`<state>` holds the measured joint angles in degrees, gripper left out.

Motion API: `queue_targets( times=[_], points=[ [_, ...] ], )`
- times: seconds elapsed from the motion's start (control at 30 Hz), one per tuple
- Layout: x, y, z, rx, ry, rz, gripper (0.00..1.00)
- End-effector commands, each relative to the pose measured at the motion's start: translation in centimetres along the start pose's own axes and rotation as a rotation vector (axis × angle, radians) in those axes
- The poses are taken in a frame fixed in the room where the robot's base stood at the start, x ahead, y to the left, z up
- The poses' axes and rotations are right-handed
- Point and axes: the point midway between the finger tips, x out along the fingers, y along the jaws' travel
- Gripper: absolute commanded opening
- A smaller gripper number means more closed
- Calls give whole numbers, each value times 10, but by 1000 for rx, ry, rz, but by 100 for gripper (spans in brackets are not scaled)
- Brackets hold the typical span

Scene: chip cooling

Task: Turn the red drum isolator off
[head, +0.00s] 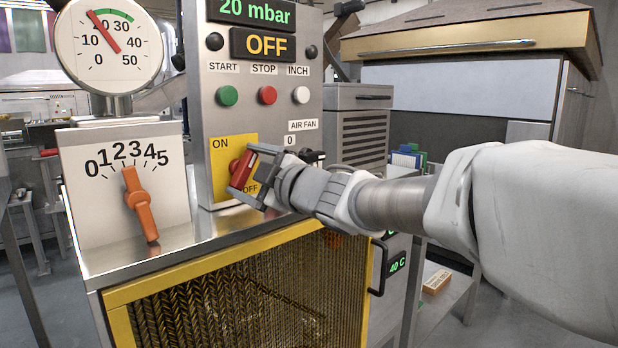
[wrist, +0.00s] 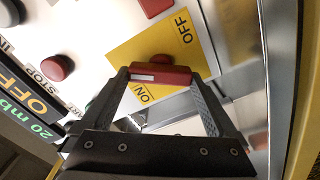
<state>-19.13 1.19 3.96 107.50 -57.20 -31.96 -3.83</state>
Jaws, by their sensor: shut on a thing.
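The red drum isolator handle (head: 243,169) sits on a yellow plate (head: 219,146) low on the grey control panel. The plate reads ON at its upper left and OFF at its lower right. My gripper (head: 250,176) is shut on the handle from the right. In the wrist view the red handle (wrist: 172,76) lies across between both fingertips (wrist: 160,77), tilted against the plate edges. A white mark shows on its left part, near the ON label. OFF is at the upper right there. The fingers partly hide the handle in the head view.
Green START (head: 228,95), red STOP (head: 267,95) and white INCH (head: 301,95) buttons sit above, under a display (head: 265,43) reading OFF. An AIR FAN knob is close to my wrist. An orange dial handle (head: 140,203) stands left. A yellow-framed mesh guard (head: 240,300) lies below.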

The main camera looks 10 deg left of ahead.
Motion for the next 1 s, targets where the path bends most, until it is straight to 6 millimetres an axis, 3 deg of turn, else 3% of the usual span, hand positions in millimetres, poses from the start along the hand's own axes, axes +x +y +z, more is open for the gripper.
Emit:
queue_targets(
  times=[0.5, 1.0],
  points=[
    [0, -4, 2, -435, -1, 0, 38],
    [0, -4, 1, -596, 0, -1, 38]
  ],
)
